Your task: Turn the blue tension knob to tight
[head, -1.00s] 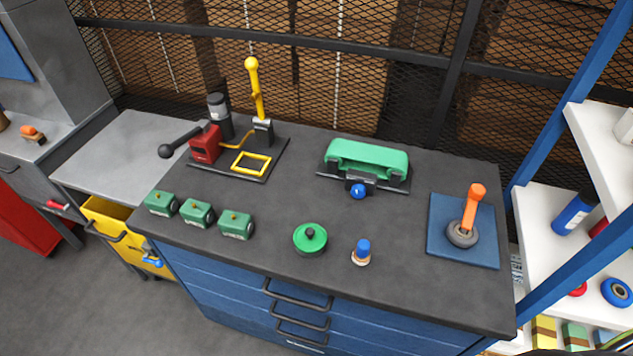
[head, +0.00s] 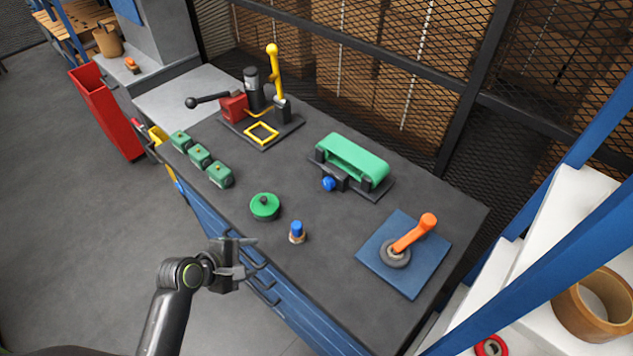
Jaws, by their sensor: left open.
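The blue tension knob (head: 329,184) sits on the front of a small belt machine with a green belt (head: 352,158), near the back of the dark workbench (head: 330,240). My left gripper (head: 248,256) is open and empty, in front of the bench's front edge beside the drawer handles. It is well apart from the knob, which lies up and to the right of it. The knob's setting cannot be read at this size. My right gripper does not show.
Between my left gripper and the knob stand a green round lidded piece (head: 265,206) and a blue-topped bottle (head: 297,232). An orange-handled tool (head: 414,233) rests on a blue mat (head: 408,283) at right. Several green blocks (head: 200,156) and a yellow-levered press (head: 274,75) are left.

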